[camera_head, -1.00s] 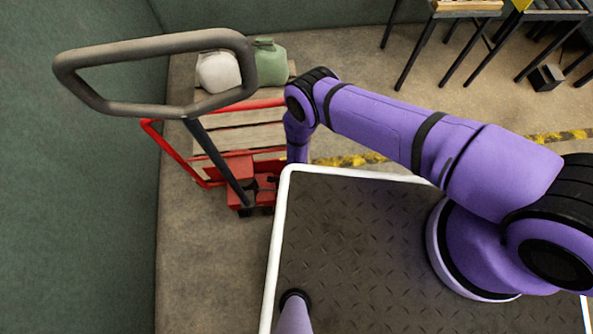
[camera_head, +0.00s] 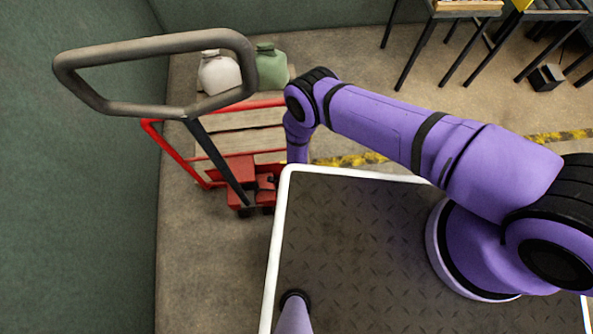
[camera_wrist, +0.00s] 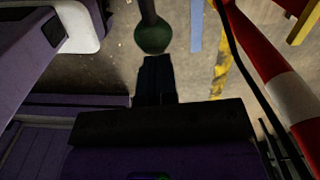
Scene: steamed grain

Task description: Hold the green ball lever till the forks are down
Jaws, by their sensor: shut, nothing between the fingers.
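The green ball (camera_wrist: 153,37) sits at the end of a dark lever (camera_wrist: 147,9) at the top of the wrist view. My gripper (camera_wrist: 155,60) is shut and empty, with its fingertips right at the ball's near edge. They look to be touching or almost touching it; I cannot tell which. In the head view the red pallet jack (camera_head: 238,180) stands at left, under a wooden pallet (camera_head: 235,142). The ball and my gripper are hidden behind my arm in that view.
The jack's grey loop handle (camera_head: 180,42) rises at upper left, near the green wall (camera_head: 75,200). A white sack (camera_head: 220,74) and a green sack (camera_head: 270,67) lie on the pallet. A red-and-white bar (camera_wrist: 270,75) and a dark cable run along the right in the wrist view.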

